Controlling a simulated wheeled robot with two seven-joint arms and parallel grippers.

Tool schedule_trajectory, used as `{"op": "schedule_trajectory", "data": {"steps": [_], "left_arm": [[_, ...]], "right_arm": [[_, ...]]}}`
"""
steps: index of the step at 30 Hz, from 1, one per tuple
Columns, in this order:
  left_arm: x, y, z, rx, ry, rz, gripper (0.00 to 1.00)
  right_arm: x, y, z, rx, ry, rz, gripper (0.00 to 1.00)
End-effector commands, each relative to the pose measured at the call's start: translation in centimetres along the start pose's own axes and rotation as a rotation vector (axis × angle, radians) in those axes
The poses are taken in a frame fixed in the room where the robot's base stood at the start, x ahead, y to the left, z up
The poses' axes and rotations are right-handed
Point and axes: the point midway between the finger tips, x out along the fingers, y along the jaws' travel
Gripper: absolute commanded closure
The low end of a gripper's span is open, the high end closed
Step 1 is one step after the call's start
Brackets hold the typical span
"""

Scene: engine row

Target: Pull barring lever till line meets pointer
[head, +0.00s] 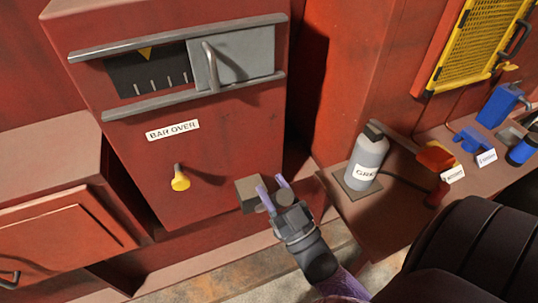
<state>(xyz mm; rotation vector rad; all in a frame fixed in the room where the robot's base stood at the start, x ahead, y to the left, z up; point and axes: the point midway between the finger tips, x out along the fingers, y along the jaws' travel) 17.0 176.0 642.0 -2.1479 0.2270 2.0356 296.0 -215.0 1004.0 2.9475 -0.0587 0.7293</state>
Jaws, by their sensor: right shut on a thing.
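On the red housing, a dark window (135,74) shows several pale line marks. A grey sliding cover (247,57) with a bar handle fills the right side. A yellow-ended knob (180,179) sticks out below the "BAR OVER" label (172,130). My right gripper (273,190) is low at the right, its purple fingers shut around the dark grey barring lever (284,197) beside a grey block (249,192). The fingers hide most of the lever. My left gripper is not in view.
A grey bottle (366,163) stands on the ledge right of my gripper, with a red-handled tool (437,155) beside it. Blue items (497,105) and small labels lie farther right. A yellow mesh guard (478,42) is above them. The red wall recess is close behind.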

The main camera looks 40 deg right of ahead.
Motion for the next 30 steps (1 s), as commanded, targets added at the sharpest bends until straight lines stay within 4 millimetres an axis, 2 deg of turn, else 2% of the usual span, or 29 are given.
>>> {"op": "schedule_trajectory", "data": {"steps": [5,6,10,20,30], "left_arm": [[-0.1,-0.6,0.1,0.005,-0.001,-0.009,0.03],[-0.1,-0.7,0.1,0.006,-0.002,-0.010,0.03],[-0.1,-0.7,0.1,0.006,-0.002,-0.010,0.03],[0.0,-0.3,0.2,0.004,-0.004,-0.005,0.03],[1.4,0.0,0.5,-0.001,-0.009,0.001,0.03]], "right_arm": [[0.0,0.0,0.1,0.000,-0.008,0.000,1.00],[0.0,0.0,0.1,0.000,-0.008,-0.001,0.47],[0.0,0.0,0.1,0.000,-0.007,-0.001,0.20],[-0.5,0.0,0.1,0.000,-0.008,-0.001,0.19],[-8.4,0.0,0.3,0.000,-0.011,-0.001,0.19]]}}
